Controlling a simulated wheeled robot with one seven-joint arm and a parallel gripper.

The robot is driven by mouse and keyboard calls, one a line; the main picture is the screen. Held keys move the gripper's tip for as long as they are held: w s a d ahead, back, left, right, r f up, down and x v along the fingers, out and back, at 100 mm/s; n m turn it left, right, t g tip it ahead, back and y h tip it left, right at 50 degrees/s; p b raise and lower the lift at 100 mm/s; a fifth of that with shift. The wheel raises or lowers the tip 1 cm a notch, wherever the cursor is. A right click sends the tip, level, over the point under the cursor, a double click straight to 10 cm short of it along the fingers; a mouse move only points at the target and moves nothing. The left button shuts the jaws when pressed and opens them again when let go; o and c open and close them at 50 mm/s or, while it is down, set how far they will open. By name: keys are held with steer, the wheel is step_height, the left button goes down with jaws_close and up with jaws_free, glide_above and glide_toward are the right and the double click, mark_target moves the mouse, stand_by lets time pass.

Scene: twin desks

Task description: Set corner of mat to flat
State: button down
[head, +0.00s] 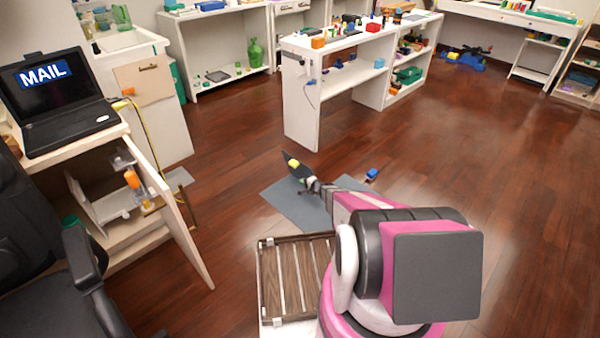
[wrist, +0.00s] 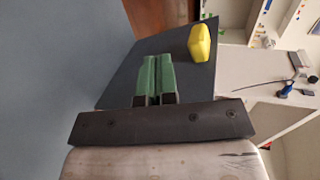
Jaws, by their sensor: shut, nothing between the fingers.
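The blue-grey mat (head: 292,208) lies on the wood floor ahead of me, partly hidden behind my arm. A dark flap (head: 292,161), which looks like its raised corner, stands up at the mat's far side. In the wrist view the dark flap (wrist: 125,72) is behind my fingers, and a blue-grey surface (wrist: 50,90), seemingly the mat, fills the left. A yellow object (wrist: 199,42) shows against the flap. My gripper (wrist: 158,58) has its green fingers together and empty, in front of the flap; I cannot tell whether they touch it. My gripper also shows in the head view (head: 310,184).
A small blue object (head: 372,174) is on the floor right of the mat. A white shelf desk (head: 302,110) stands beyond. At left are an open cabinet door (head: 180,215), a laptop (head: 65,100) and a black chair (head: 40,270). The floor at right is clear.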

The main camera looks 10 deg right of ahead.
steer(key=shift+r, duration=0.1)
steer(key=shift+w+d+r, duration=0.55)
steer(key=shift+d+r, duration=0.05)
steer(key=shift+d, duration=0.15)
steer(key=shift+w+d+r, duration=0.5)
steer(key=shift+w+d, duration=0.1)
steer(key=shift+d, duration=0.2)
steer(key=shift+w+d+r, duration=0.45)
steer(key=shift+w+d, duration=0.1)
steer(key=shift+d, duration=0.2)
steer(key=shift+w+d+r, duration=0.3)
steer(key=shift+w+d, duration=0.3)
steer(key=shift+d, duration=0.25)
steer(key=shift+w+d+r, duration=0.3)
steer(key=shift+w+d, duration=0.3)
steer(key=shift+d, duration=0.25)
